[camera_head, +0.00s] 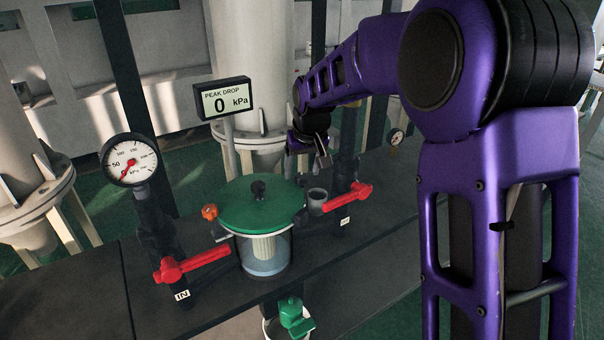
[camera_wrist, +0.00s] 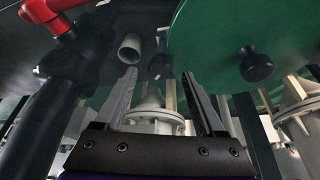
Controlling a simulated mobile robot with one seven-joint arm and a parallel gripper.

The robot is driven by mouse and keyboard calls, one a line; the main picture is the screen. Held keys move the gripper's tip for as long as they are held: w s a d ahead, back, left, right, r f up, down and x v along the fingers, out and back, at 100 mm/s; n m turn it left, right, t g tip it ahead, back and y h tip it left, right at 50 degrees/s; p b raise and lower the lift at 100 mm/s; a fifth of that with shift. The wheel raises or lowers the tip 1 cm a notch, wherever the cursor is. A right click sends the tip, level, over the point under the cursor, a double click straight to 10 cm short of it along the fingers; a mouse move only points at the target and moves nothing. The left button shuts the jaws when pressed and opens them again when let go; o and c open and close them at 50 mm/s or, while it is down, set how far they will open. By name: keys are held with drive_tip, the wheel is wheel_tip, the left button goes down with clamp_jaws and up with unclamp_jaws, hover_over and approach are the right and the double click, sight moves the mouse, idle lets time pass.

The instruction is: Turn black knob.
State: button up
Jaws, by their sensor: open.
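The black knob (camera_head: 258,190) stands on top of the round green lid (camera_head: 235,213) of a clear vessel (camera_head: 264,262). In the wrist view the knob (camera_wrist: 255,65) shows right of my fingers, on the green lid (camera_wrist: 215,40). My gripper (camera_head: 322,158) is open and empty, behind and to the right of the knob, apart from it. In the wrist view my gripper (camera_wrist: 159,74) has its two fingers spread, with nothing between them.
Red handles flank the vessel, left (camera_head: 192,263) and right (camera_head: 348,197). A grey cup (camera_head: 317,200) stands between the lid and the right pipe. A display (camera_head: 223,99) reads 0 kPa. A round gauge (camera_head: 131,160) is at left. A green valve (camera_head: 294,316) sits below.

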drive_tip(key=shift+w+f, duration=0.25)
drive_tip(key=shift+f, duration=0.4)
clamp_jaws()
